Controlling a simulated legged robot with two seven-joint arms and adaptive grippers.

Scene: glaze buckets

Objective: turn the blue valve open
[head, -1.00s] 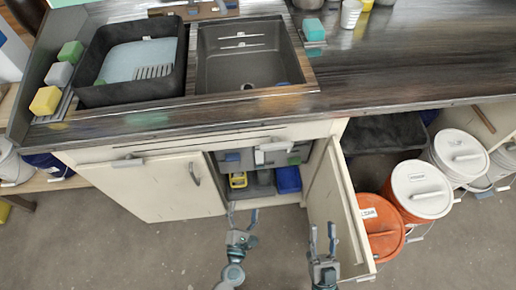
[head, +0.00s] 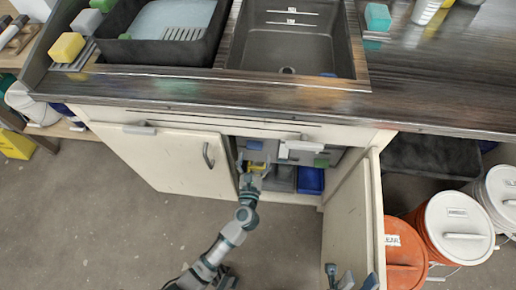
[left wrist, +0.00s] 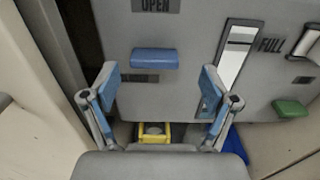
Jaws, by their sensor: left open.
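The blue valve handle (left wrist: 155,58) is a horizontal blue bar on a grey panel inside the cabinet, below a label reading OPEN. It also shows small in the head view (head: 254,145). My left gripper (left wrist: 160,78) is open, its blue-padded fingers spread to either side, with the handle ahead between and slightly above the tips. The fingers do not appear to touch it. In the head view my left gripper (head: 254,164) reaches into the cabinet opening. My right gripper (head: 350,277) is at the bottom edge, partly cut off, fingers apart and empty, near the open door.
The cabinet's right door (head: 352,215) stands open; the left door (head: 160,158) is shut. A green handle (left wrist: 291,108) and a FULL gauge are on the panel. A yellow item (left wrist: 153,133) and a blue bin (head: 311,180) sit below. Orange buckets (head: 403,258) stand right.

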